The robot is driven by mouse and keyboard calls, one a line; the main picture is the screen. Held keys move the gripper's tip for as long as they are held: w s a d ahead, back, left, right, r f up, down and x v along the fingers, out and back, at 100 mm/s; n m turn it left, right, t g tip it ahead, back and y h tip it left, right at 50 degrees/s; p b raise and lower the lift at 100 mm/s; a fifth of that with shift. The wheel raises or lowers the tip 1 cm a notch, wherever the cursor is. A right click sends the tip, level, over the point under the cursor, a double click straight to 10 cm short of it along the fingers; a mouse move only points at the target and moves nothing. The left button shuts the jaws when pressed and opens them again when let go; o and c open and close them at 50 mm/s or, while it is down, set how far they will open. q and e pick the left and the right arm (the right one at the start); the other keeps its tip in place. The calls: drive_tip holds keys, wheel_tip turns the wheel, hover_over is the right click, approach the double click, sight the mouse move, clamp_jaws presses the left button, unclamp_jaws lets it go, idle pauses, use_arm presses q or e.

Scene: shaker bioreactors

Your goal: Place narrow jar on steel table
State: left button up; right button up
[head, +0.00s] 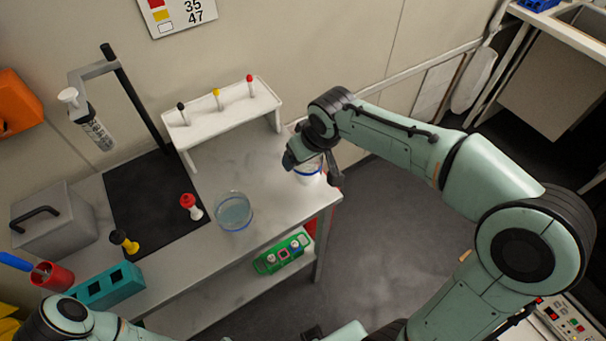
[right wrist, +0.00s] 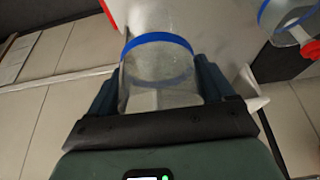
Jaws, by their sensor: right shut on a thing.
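The narrow jar (head: 307,176), clear with a blue band, is in my right gripper (head: 312,168), over the right end of the steel table (head: 275,160). In the right wrist view the jar (right wrist: 160,65) sits between the two dark fingers, which are shut on its sides. The gripper hides part of the jar in the head view. I cannot tell whether its base touches the tabletop. My left arm shows only in part at the bottom left, and its gripper is out of view.
A wider blue-banded jar (head: 233,212) stands on the table, left of the held jar. A white rack (head: 222,112) with capped tubes stands at the back. A black mat (head: 150,195) bears red and yellow pieces. A green rack (head: 282,254) is on the lower shelf.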

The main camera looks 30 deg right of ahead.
sight(305, 173)
wheel_tip(305, 173, down, 7)
drive_tip(key=shift+f+b, duration=0.2)
drive_tip(key=shift+b, duration=0.15)
drive_tip(key=shift+w+f, duration=0.1)
drive_tip(key=o, duration=0.7)
drive_tip(key=shift+f, duration=0.1)
drive_tip(key=shift+o, duration=1.4)
